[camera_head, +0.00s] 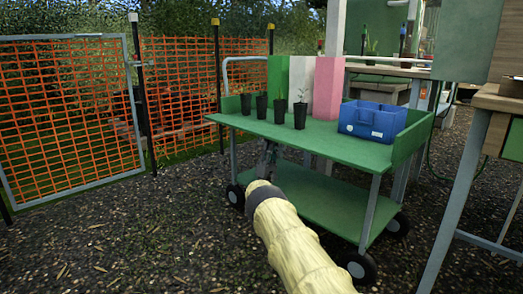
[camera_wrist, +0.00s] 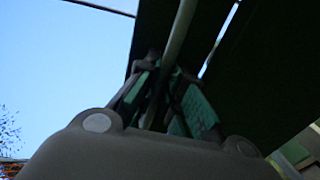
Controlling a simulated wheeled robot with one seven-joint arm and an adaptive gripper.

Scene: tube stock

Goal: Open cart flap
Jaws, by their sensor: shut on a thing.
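The green cart (camera_head: 340,150) stands on its wheels right of centre in the head view, with a top and a lower shelf. An upright green end panel (camera_head: 411,140) rises at its right end. I cannot tell for sure which part is the flap. My gripper (camera_head: 268,160) is at the cart's front side, just below the top's edge, and partly hidden by my arm. In the wrist view my gripper (camera_wrist: 170,80), looking up, has its green-padded fingers closed around a pale bar (camera_wrist: 180,30). The bar runs beside the dark underside of the cart's top (camera_wrist: 240,75).
Several black pots (camera_head: 300,115) and a blue crate (camera_head: 372,120) stand on the cart, before green, white and pink panels (camera_head: 327,88). Orange mesh fencing (camera_head: 65,115) is at left. A wooden bench (camera_head: 497,98) stands close at right. Bare ground (camera_head: 130,240) lies front left.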

